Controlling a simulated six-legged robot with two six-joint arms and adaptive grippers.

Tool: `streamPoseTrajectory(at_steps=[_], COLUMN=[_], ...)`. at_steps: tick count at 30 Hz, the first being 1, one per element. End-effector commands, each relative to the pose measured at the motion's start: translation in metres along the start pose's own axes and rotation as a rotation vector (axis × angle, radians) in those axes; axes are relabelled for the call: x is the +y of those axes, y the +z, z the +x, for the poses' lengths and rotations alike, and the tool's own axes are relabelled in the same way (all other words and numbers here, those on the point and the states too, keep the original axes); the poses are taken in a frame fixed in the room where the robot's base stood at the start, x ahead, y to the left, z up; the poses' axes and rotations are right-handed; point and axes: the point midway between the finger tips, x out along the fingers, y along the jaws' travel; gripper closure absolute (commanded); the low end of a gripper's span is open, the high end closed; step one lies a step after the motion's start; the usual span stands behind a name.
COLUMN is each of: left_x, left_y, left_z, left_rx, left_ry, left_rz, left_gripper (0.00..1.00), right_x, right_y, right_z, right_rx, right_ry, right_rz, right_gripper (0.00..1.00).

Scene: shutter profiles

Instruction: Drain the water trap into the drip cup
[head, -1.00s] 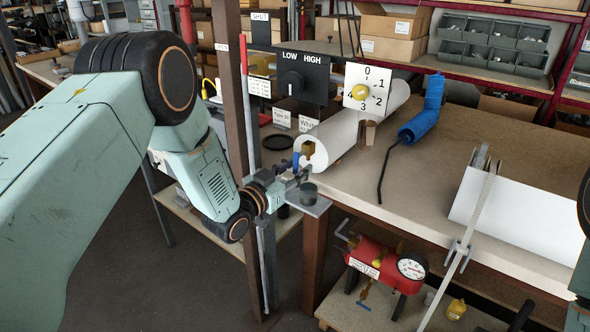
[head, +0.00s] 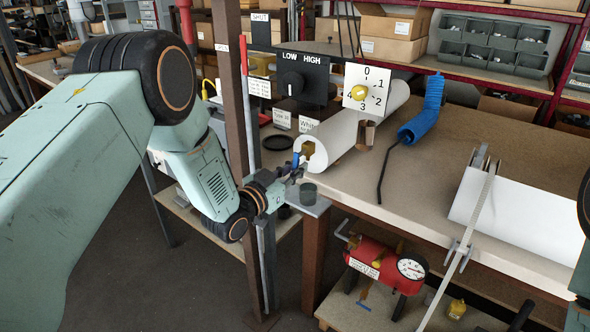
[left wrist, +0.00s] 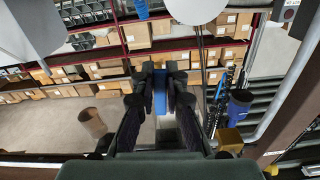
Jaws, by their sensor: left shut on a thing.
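My left gripper (head: 293,175) is shut on a slim blue piece (head: 296,160) near the table's front left corner. In the left wrist view the blue piece (left wrist: 160,96) stands between the two dark fingers (left wrist: 161,82). The water trap is not clear in the head view; a blue bowl-like body (left wrist: 240,103) near a brass block (left wrist: 230,138) shows in the left wrist view. My right gripper is out of view.
A brown post (head: 233,110) stands close behind my left wrist. A white roll (head: 345,135) with a brass end piece lies beside the gripper. A black LOW/HIGH switch box (head: 303,78) and a white dial (head: 366,88) are above. A red tank (head: 375,262) sits below.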

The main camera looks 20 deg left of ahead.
Motion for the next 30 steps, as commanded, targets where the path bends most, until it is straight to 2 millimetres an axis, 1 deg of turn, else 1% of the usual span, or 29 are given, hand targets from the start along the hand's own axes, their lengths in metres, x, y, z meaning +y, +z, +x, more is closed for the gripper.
streamPoseTrajectory(at_steps=[8, 17, 30], left_x=[-0.006, -0.015, -0.027], left_y=[-0.001, -0.003, -0.013], left_z=[0.0, 0.001, 0.001], left_rx=[0.002, 0.001, 0.001], left_ry=[0.0, 0.0, -0.001], left_rz=[0.158, 0.435, 0.853], left_gripper=[1.0, 1.0, 1.0], right_x=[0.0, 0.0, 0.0], right_y=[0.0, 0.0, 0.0], right_z=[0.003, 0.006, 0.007], right_rx=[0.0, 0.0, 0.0], right_ry=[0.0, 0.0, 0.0], right_rz=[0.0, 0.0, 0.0], right_gripper=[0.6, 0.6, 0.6])
